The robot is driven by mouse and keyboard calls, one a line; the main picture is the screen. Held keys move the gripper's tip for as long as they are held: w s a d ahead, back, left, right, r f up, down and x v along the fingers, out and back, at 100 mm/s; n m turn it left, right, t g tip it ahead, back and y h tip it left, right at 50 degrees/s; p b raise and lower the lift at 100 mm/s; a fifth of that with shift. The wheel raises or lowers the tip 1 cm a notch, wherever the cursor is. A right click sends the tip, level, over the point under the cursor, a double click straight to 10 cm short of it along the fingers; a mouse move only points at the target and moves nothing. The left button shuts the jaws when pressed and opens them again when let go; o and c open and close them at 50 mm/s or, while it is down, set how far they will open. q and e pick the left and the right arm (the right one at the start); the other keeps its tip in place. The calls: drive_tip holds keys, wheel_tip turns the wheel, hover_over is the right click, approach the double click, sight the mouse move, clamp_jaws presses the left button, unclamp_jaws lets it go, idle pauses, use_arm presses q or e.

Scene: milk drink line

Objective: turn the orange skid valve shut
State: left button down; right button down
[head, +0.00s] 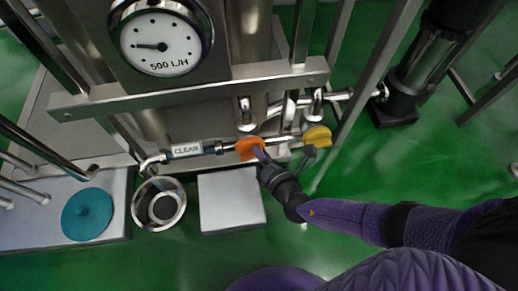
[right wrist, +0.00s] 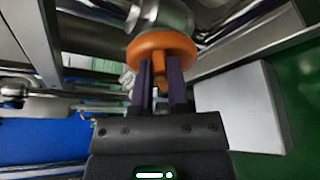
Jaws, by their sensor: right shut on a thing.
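The orange valve handle (head: 249,148) sits on the low horizontal pipe of the skid, just right of the CLEAR label (head: 187,150). My right gripper (head: 262,158) reaches it from the lower right. In the right wrist view the orange handle (right wrist: 161,48) shows as a round top with a narrow tab pointing down. The purple fingers of my right gripper (right wrist: 160,80) stand on both sides of that tab, shut on it. The fingers hide part of the handle in the head view. My left gripper is not in view.
A yellow valve handle (head: 317,136) is close by on the right. A steel bowl (head: 159,204) and a pale block (head: 231,201) stand below the pipe. A teal disc (head: 88,214) lies at left. A 500 L/H gauge (head: 160,43) is above.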

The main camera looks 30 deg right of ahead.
drive_tip(key=m, duration=0.1)
drive_tip(key=f+m+t, duration=0.1)
drive_tip(key=m, duration=0.1)
drive_tip(key=m+t+y, duration=0.1)
drive_tip(key=shift+d+f+m, duration=0.25)
drive_tip(key=shift+d+m, duration=0.1)
drive_tip(key=shift+m, duration=0.05)
drive_tip(key=shift+s+m, duration=0.1)
drive_tip(key=shift+m, duration=0.2)
idle(0.3)
drive_tip(key=c, duration=0.6)
unclamp_jaws()
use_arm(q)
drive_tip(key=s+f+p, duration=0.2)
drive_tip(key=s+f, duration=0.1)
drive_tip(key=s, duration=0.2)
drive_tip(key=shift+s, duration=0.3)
use_arm(e)
drive_tip(key=s, duration=0.6)
drive_tip(key=s+d, duration=0.1)
drive_tip(key=s, duration=0.3)
drive_tip(key=shift+r, duration=0.15)
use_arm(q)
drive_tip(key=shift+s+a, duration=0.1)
